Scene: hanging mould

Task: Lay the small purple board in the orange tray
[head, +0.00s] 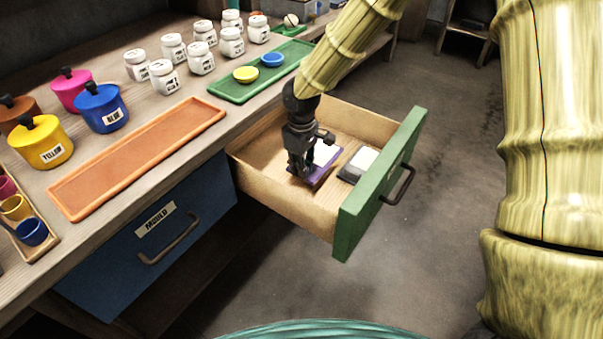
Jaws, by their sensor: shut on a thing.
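The small purple board (325,172) is inside the open green-fronted drawer (287,196), with a white patch on its top. My gripper (303,172) reaches down into the drawer and is shut on the board's left edge. I cannot tell whether the board is touching the drawer floor or just above it. The orange tray (140,152) lies on the wooden bench top to the left of the drawer. It is long, shallow and empty.
A dark board with a pale top (359,164) lies in the drawer near its front. A green tray (262,80) holds yellow and blue lids. White jars (201,58) and coloured pots (101,107) stand behind the orange tray. A closed blue drawer (160,235) is below it.

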